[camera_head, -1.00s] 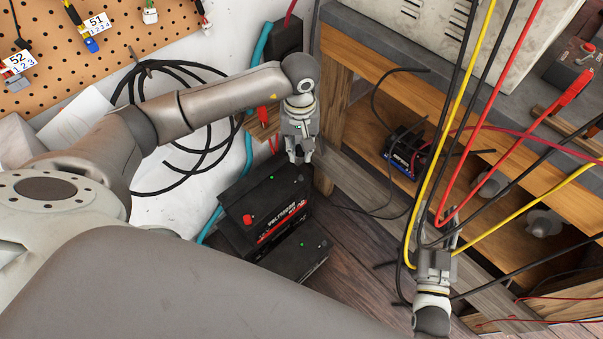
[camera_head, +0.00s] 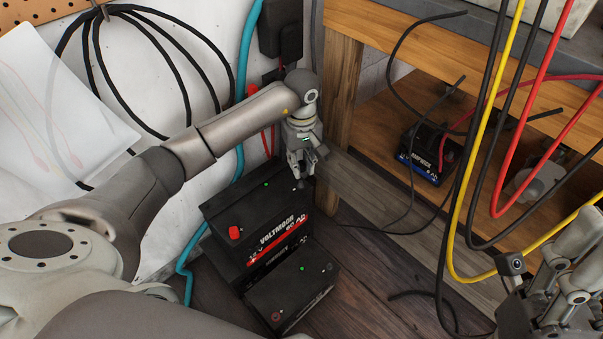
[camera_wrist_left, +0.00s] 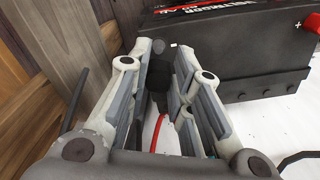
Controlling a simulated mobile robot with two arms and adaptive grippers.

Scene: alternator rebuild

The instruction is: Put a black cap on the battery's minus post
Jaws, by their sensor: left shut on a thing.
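The battery also shows there at upper right (camera_wrist_left: 225,50). The minus post is hidden, and I cannot tell whether the cap touches it. My right gripper (camera_head: 545,285) is at the lower right, its jaws unclear.
A second black battery (camera_head: 290,294) stands in front of the first. A wooden bench (camera_head: 342,95) is to the right, with a small battery (camera_head: 425,160) on its shelf. Yellow (camera_head: 470,190), black and red cables hang before it. A teal hose (camera_head: 243,90) runs down the wall.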

